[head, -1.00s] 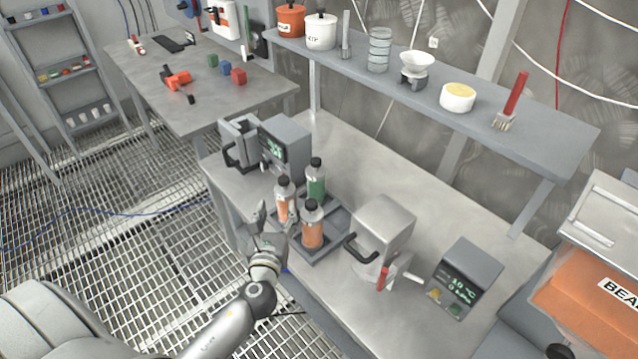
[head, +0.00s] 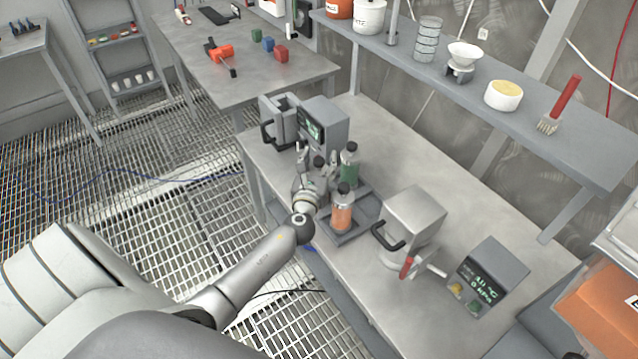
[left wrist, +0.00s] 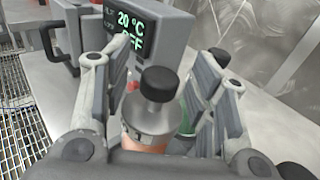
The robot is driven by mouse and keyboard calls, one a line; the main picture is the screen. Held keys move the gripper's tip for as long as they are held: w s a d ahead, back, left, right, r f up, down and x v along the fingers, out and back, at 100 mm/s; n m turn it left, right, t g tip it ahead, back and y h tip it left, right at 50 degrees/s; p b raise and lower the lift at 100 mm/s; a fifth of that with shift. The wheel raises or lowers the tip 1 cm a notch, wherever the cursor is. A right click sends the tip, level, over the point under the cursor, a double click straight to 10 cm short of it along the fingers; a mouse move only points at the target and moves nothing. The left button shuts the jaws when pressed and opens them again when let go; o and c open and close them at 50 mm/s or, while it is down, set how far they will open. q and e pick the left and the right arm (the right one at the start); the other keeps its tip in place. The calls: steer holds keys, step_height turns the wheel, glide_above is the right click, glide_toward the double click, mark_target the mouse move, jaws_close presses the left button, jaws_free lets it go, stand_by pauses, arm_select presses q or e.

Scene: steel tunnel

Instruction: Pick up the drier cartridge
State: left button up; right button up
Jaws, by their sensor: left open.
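Three clear, black-capped cartridges stand upright in a grey tray (head: 375,203) on the steel bench. One holds green beads (head: 349,168); a front one holds orange beads (head: 342,213). A third cartridge (head: 319,166) is mostly hidden behind my left gripper (head: 303,160) in the head view. In the left wrist view this cartridge, with a grey shoulder (left wrist: 150,118) and orange below, stands between the spread fingers of the left gripper (left wrist: 158,90). The gripper is open; I cannot tell whether a finger touches it. The green cartridge (left wrist: 190,118) is just behind. My right gripper is not in view.
A device with a lit display (head: 325,124) stands behind the tray. A grey box with a black handle (head: 415,218) and another display unit (head: 488,275) stand to the right. A shelf (head: 470,95) overhangs the back. The bench between tray and shelf is clear.

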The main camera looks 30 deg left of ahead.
arm_select(q)
steer(key=shift+c, duration=0.2)
jaws_close()
steer(key=shift+w+r, duration=0.1)
steer(key=shift+r, duration=0.05)
stand_by(0.4)
